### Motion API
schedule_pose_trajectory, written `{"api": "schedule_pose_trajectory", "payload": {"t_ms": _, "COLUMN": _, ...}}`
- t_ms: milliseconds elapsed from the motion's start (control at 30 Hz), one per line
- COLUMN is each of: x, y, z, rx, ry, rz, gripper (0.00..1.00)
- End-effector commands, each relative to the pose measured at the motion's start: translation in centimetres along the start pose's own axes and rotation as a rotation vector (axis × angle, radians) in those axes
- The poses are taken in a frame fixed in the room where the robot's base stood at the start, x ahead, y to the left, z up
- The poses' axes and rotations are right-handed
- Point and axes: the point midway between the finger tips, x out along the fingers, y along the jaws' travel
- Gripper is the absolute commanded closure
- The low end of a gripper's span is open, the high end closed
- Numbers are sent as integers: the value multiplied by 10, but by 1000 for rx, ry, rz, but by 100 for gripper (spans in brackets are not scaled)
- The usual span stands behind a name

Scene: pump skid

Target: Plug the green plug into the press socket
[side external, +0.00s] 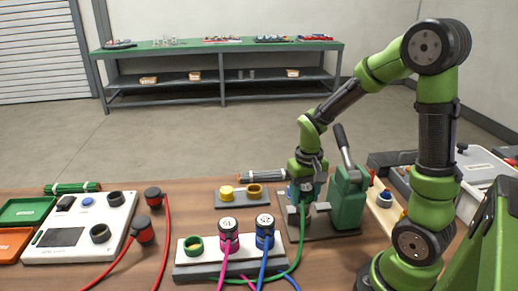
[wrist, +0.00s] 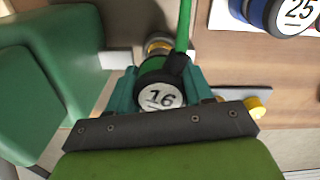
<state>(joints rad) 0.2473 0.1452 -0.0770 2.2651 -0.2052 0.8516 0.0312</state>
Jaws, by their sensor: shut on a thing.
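My gripper (side external: 303,194) is shut on the green plug (wrist: 160,97), which has a white cap marked 16; the plug also lies between the two teal fingers (wrist: 158,84) in the wrist view. A green cable (wrist: 184,28) leaves the plug; in the side view it (side external: 302,238) hangs down to the table. The green press (side external: 347,199), with a dark lever, stands just right of my gripper; its green body (wrist: 50,70) fills the left of the wrist view. A round metallic part (wrist: 158,46) shows just beyond the plug. I cannot tell whether the plug touches it.
A white block in front holds a pink plug (side external: 228,230), a blue plug (side external: 265,228) and an empty green ring (side external: 194,245). A grey plate behind bears a yellow knob (side external: 227,192) and a brass ring (side external: 254,190). Red cables with dark plugs (side external: 143,230) lie left.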

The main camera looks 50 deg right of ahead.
Motion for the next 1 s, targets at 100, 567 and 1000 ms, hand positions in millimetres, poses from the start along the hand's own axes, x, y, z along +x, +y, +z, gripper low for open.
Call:
{"api": "schedule_pose_trajectory", "payload": {"t_ms": 100, "x": 3, "y": 0, "z": 0, "rx": 0, "ry": 0, "rz": 0, "gripper": 86}}
{"api": "schedule_pose_trajectory", "payload": {"t_ms": 567, "x": 12, "y": 0, "z": 0, "rx": 0, "ry": -1, "rz": 1, "gripper": 86}}
{"api": "schedule_pose_trajectory", "payload": {"t_ms": 1000, "x": 21, "y": 0, "z": 0, "rx": 0, "ry": -1, "rz": 0, "gripper": 86}}
